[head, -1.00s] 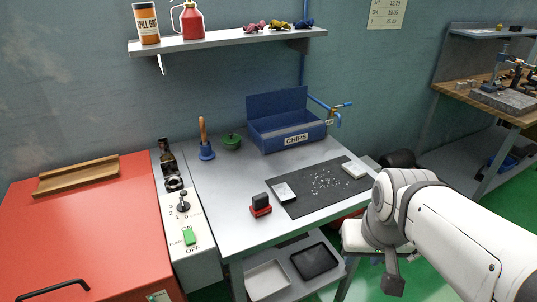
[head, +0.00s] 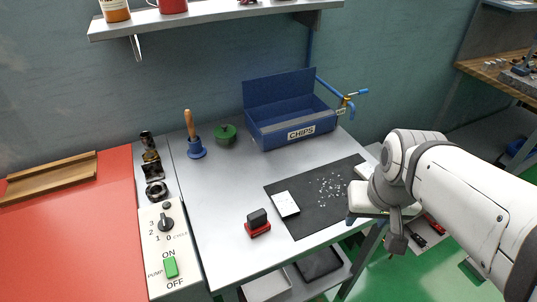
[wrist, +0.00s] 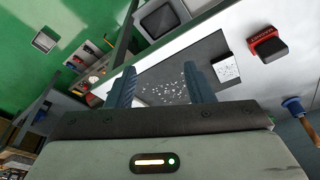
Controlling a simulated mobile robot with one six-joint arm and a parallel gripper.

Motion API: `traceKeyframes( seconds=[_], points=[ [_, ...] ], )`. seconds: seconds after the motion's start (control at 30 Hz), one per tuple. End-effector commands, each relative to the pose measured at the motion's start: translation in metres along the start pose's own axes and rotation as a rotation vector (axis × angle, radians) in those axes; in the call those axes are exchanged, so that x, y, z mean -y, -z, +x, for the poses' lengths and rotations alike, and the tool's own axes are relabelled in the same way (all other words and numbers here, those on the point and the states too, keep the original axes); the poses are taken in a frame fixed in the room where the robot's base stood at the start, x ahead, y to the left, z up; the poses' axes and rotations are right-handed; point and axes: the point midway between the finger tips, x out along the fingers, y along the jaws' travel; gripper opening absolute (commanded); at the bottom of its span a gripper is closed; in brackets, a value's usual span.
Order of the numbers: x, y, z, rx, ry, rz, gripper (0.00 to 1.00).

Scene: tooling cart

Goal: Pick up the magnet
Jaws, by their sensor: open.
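The magnet (head: 257,224), a small red block with a black top, stands on the grey bench top just left of the dark mat. In the wrist view the magnet (wrist: 268,45) is at the upper right, with lettering on its red side. My gripper (wrist: 160,76) is open and empty, with its two blue fingers apart. In the wrist view the speckled mat shows between and beyond the fingers, and the magnet is off to their right. In the head view my gripper is mostly hidden behind my arm, near the bench's right front edge.
The dark mat (head: 312,218) carries bright chips and a white block (head: 286,204). A blue CHIPS bin (head: 293,122), green round object (head: 225,135) and blue plunger-like tool (head: 196,149) stand behind. The bench around the magnet is clear. A control panel (head: 165,240) is at left.

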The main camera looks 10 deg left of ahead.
Motion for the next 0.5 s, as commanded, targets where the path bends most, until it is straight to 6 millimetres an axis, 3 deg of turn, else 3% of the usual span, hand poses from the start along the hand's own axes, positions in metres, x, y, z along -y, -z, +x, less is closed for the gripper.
traceKeyframes(
  seconds=[0.17,0.27,0.5],
  points=[
    [0.029,0.028,-0.001,0.047,0.021,-0.101,0.63],
    [0.063,0.049,0.005,0.086,0.039,-0.207,0.71],
    [0.154,0.070,0.034,0.171,0.066,-0.453,0.71]
  ],
)
